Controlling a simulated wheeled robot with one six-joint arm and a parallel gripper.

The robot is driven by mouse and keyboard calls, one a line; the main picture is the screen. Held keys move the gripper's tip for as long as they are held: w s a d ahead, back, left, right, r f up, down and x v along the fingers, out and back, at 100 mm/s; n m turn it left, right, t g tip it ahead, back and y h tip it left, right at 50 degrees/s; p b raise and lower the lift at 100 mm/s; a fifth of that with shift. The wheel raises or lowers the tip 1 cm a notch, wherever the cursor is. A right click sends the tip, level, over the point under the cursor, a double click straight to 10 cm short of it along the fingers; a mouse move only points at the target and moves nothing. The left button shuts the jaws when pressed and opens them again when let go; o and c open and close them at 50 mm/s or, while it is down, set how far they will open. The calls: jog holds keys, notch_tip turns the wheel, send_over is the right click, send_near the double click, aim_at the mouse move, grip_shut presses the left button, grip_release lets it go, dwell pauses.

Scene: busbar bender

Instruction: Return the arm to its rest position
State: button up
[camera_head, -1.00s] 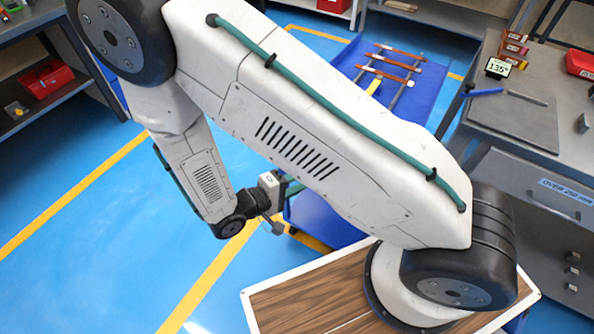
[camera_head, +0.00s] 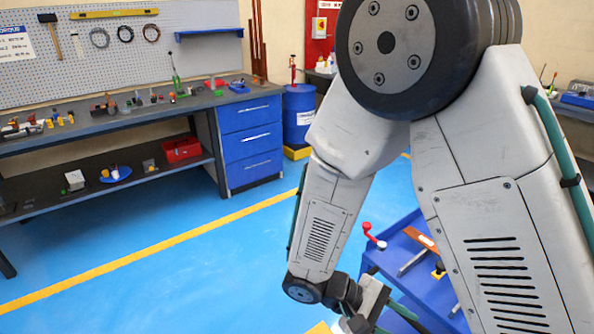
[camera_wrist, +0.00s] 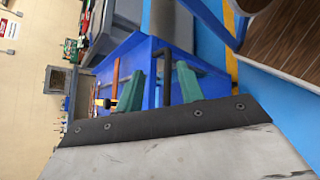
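My arm is folded, with its elbow high at the top right of the head view and its forearm hanging down. My gripper (camera_head: 392,318) is low in the head view, partly cut by the bottom edge. In the wrist view, the two green fingers of my gripper (camera_wrist: 160,88) stand apart with nothing between them. They point towards the blue cart (camera_wrist: 111,62), which also shows in the head view (camera_head: 402,268), partly hidden behind my arm. I cannot tell the exact gap between gripper and cart.
A workbench (camera_head: 150,121) with small tools and blue drawers (camera_head: 250,140) stands along the pegboard wall. A blue drum (camera_head: 299,115) is beside it. A copper-coloured bar (camera_head: 421,239) and a red-knobbed item (camera_head: 368,228) are on the cart. Blue floor at left is clear.

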jog(key=s+d+r+m+t+y, duration=0.1)
jog(key=r+y, duration=0.3)
jog(key=r, duration=0.4)
jog(key=s+d+r+m+t+y, duration=0.2)
jog(key=s+d+r+m+y, duration=0.1)
jog(key=r, duration=0.5)
jog(key=s+d+r+m+t+y, duration=0.1)
jog(key=s+d+r+t+y, duration=0.1)
jog(key=r, duration=0.6)
jog(key=s+d+y, duration=0.1)
jog(key=s+y, duration=0.1)
jog(key=y, duration=0.1)
jog(key=shift+m, duration=0.4)
jog(key=shift+c, duration=0.4)
